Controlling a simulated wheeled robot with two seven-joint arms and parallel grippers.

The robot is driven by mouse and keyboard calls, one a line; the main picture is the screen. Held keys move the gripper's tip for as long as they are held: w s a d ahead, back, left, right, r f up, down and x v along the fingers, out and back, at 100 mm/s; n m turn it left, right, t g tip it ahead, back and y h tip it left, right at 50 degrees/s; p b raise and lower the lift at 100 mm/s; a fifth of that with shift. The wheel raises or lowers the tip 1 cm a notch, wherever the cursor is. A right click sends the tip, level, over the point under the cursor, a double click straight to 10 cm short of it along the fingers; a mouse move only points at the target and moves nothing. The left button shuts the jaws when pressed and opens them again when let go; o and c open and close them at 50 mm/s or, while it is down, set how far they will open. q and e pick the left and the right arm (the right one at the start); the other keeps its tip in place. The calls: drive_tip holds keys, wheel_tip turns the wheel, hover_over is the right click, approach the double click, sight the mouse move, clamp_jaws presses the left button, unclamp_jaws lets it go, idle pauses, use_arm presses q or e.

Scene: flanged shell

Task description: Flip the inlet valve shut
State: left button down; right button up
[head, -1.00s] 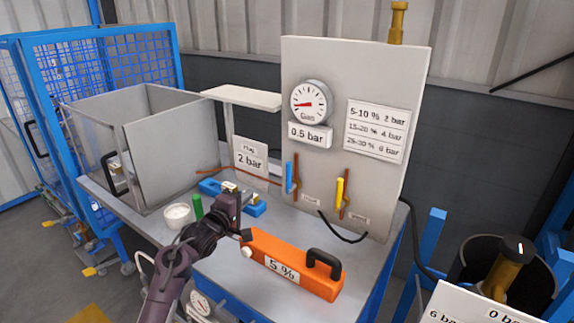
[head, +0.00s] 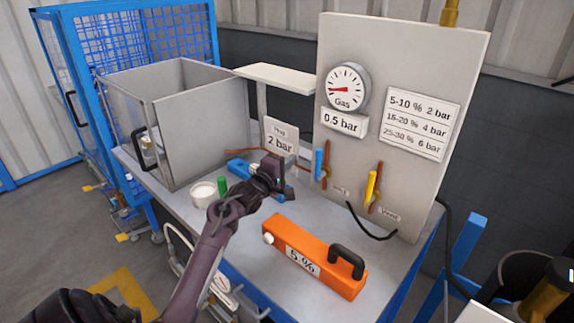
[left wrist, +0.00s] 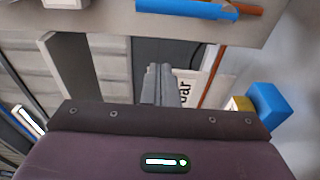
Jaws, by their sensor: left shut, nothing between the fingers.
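The grey panel (head: 345,195) carries two lever valves. The blue lever (head: 319,163) stands upright, alongside a copper pipe (head: 327,160). The yellow lever (head: 370,187) stands nearly upright beside another copper pipe. My right gripper is not in view.
The gauge (head: 347,87) has a 0.5 bar sign below. A 2 bar sign (head: 280,143), a white cup (head: 203,194) and a blue fixture (head: 238,167) stand near my gripper.

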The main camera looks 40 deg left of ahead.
sight(320, 164)
use_arm(q)
drive_tip(key=w+d, duration=0.1)
drive_tip(key=w+d+p, duration=0.1)
drive_tip(key=w, duration=0.1)
drive_tip(key=w+d+p, duration=0.1)
drive_tip(key=shift+w+d, duration=0.25)
drive_tip(key=shift+w, duration=0.1)
drive_tip(key=shift+d+m, duration=0.5)
drive_tip(key=shift+m, duration=0.4)
drive_tip(key=d+f+m+t+h+b, duration=0.1)
drive_tip(key=d+f+m+b, duration=0.1)
drive_tip(key=d+m, duration=0.4)
drive_tip(key=m, duration=0.5)
drive_tip(key=shift+s+d+f+b, duration=0.25)
drive_tip(key=shift+s+d+b, duration=0.05)
drive_tip(key=shift+b, duration=0.1)
idle(0.8)
